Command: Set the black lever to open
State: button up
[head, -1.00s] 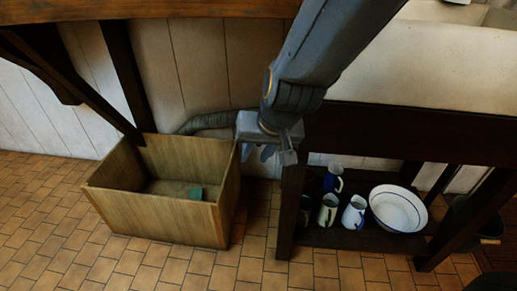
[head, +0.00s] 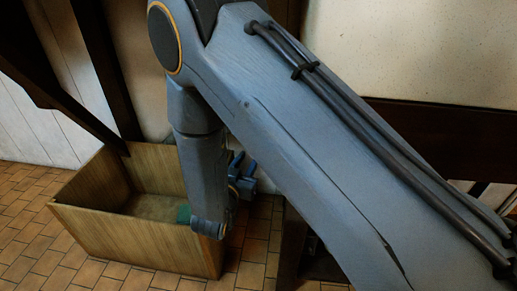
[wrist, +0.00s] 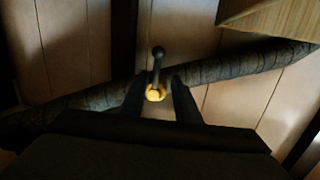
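The black lever (wrist: 157,65) shows in the wrist view as a short rod with a ball knob, rising from a yellow hub (wrist: 155,93). The hub sits on a dark wrapped pipe (wrist: 215,75), and the lever points up in the picture, across the pipe's slant. My gripper (wrist: 159,88) is open in the wrist view, one finger on each side of the hub. I cannot tell whether the fingers touch the lever. In the head view my gripper (head: 243,172) is partly hidden behind my arm, beside the wooden box; the lever is hidden there.
The box's edge (wrist: 275,18) shows at the wrist view's upper right. Pale plank wall (wrist: 75,45) lies behind the pipe. A dark wooden counter (head: 430,130) stands right.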

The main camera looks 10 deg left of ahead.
jog(key=shift+t+h, duration=0.4)
jog(key=w+b, duration=0.1)
jog(key=w, duration=0.1)
jog(key=w+d+b, duration=0.1)
jog(key=w, duration=0.2)
jog(key=w+d+b, duration=0.1)
jog(key=w, duration=0.1)
jog(key=shift+w+f, duration=0.2)
jog(key=shift+f, duration=0.1)
grip_shut()
